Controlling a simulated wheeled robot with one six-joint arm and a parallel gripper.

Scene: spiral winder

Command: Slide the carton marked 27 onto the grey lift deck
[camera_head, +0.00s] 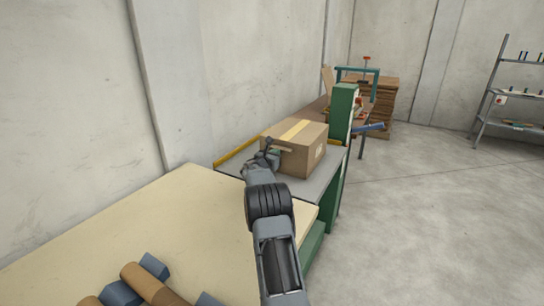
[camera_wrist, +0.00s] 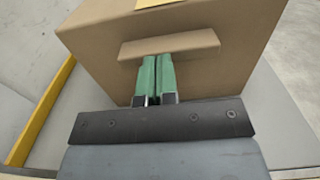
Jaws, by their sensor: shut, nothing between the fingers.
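A brown carton (camera_head: 294,157) with a tape strip along its top stands upright on the grey lift deck (camera_head: 310,186), towards the deck's far end. A pale label shows on its right side, but no number can be read. In the wrist view the carton (camera_wrist: 215,65) fills the upper middle, with a cardboard strip (camera_wrist: 170,44) across its near face. My gripper (camera_wrist: 157,62) is shut and empty, its green fingertips at that strip, touching or very close. In the head view my gripper (camera_head: 272,150) is at the carton's near side, partly hidden by my wrist.
A yellow edge (camera_head: 238,151) runs along the deck's left side, near the wall. A green post (camera_head: 343,112) stands beyond the carton. A tan table (camera_head: 150,235) with brown rolls and blue blocks is in front. Open floor lies to the right.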

